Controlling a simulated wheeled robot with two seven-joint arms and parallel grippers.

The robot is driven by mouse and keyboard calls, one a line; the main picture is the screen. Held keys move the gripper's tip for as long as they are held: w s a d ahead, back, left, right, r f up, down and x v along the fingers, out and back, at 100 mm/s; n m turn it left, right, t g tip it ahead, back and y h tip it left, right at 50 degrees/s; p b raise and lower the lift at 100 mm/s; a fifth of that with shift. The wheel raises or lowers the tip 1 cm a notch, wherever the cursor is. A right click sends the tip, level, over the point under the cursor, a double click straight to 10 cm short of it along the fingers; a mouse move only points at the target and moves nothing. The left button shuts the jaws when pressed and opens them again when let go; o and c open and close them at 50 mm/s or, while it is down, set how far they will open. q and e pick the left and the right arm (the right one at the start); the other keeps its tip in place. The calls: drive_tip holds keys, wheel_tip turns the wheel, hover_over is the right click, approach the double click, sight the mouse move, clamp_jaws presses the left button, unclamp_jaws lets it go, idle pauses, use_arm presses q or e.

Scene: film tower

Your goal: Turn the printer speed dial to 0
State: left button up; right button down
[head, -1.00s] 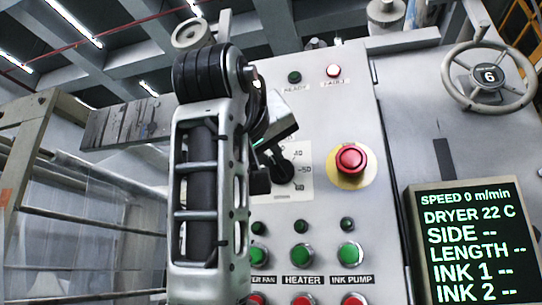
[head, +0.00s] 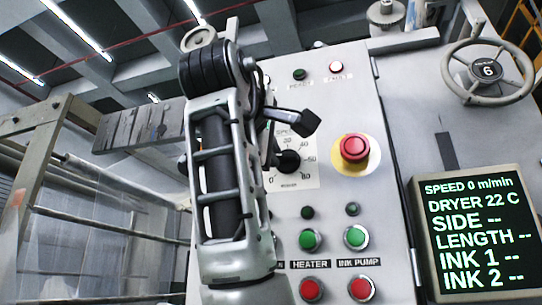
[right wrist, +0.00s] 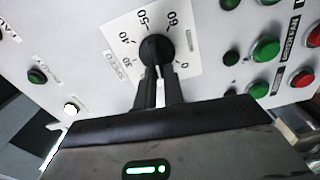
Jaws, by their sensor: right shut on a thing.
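The speed dial is a black round knob (head: 288,162) on a pale scale plate (head: 297,182) of the grey control panel. In the right wrist view the knob (right wrist: 157,48) sits among the scale numbers, with 0 to its lower right. My right gripper (right wrist: 157,72) is shut on the knob, its two dark fingers close together at it. In the head view my right gripper (head: 276,150) is partly hidden behind my own arm. The knob's pointer direction cannot be made out. My left gripper is not in view.
A red mushroom button (head: 355,148) is right of the dial. Green buttons (head: 311,239) and red buttons (head: 311,289) sit below. The screen (head: 478,232) reads SPEED 0 m/min. A handwheel (head: 488,70) is at upper right, and a roller frame (head: 70,190) stands left.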

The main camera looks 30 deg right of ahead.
drive_tip(key=shift+s+d+f+n+b, duration=0.1)
drive_tip(key=shift+f+n+b, duration=0.15)
drive_tip(key=shift+n+b, duration=1)
drive_tip(key=shift+s+d+f+n+b, duration=0.1)
drive_tip(key=shift+f+n+b, duration=0.2)
drive_tip(key=shift+n, duration=1.85)
drive_tip(key=shift+f+n+b, duration=0.25)
drive_tip(key=shift+n+b, duration=0.55)
drive_tip(key=shift+n, duration=0.9)
drive_tip(key=c, duration=1.5)
unclamp_jaws()
